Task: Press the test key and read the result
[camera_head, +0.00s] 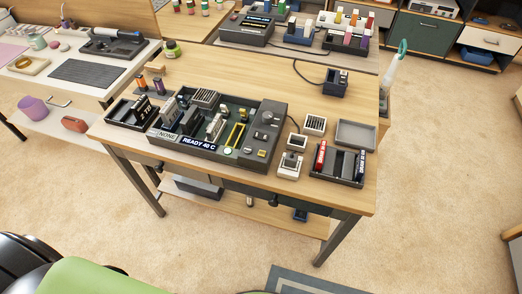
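The test unit (262,128) is a dark open case on the wooden table, with boards and parts inside. Its front strip display (199,143) reads "READY 40 C". A pale label (166,135) to its left reads "NONE". A small lit greenish round button (228,150) sits at the front edge. A grey panel with a knob (267,115) and small keys (261,152) is at its right end. A separate white block with a dark key (291,164) stands to the right. I cannot tell which is the test key. Neither of my grippers shows.
A left tray (123,112) holds a part marked "2 TB". A right tray (349,182) holds red and dark modules. An empty grey tray (356,134) and a cabled dark box (336,83) are behind it. The table's front right corner (358,208) is bare. A green seat (95,280) is at lower left.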

